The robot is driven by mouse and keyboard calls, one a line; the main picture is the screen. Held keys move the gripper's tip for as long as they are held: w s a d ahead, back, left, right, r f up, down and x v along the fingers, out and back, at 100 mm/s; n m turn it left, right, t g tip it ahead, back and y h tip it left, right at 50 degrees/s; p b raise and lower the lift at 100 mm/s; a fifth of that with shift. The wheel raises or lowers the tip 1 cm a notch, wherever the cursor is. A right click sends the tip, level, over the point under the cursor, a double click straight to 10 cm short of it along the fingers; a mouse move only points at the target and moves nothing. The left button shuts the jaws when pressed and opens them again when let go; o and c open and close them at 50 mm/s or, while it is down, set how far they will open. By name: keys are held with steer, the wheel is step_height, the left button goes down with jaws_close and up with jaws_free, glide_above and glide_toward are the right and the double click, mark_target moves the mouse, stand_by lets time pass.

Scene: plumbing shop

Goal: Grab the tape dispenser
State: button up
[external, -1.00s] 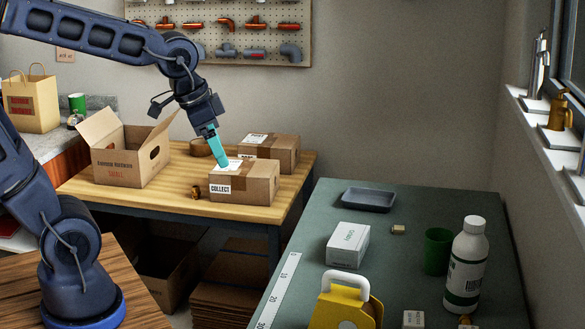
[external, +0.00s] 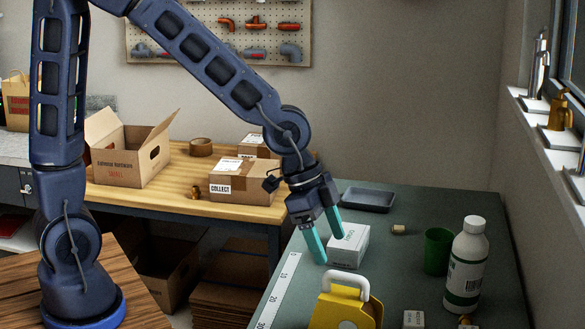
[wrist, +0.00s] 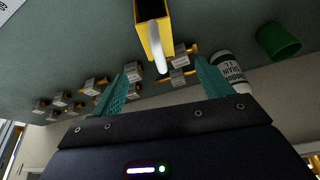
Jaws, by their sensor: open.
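The tape dispenser appears to be the yellow body with a white handle (external: 338,312) at the front of the green table, partly cut off by the lower picture edge. In the wrist view its yellow body (wrist: 153,25) is at the top centre, ahead of my fingers. My gripper (external: 328,248) is open and empty, with teal fingers pointing down. In the external view it is above and slightly behind the dispenser, in front of the white box. It looks apart from both. The wrist view shows the fingers (wrist: 165,85) spread to either side.
A white box (external: 350,243) and a dark tray (external: 368,200) stand behind. A green cup (external: 437,250) and white bottle (external: 467,265) stand to the right. Several small boxes with brass fittings (wrist: 95,85) show in the wrist view. A ruler strip (external: 278,290) lies left.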

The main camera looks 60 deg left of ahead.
mark_target(345, 281)
steer(key=shift+d+f, duration=0.4)
steer(key=shift+d, duration=0.05)
steer(key=shift+x, duration=5.1)
jaws_close()
steer(key=shift+w, duration=0.1)
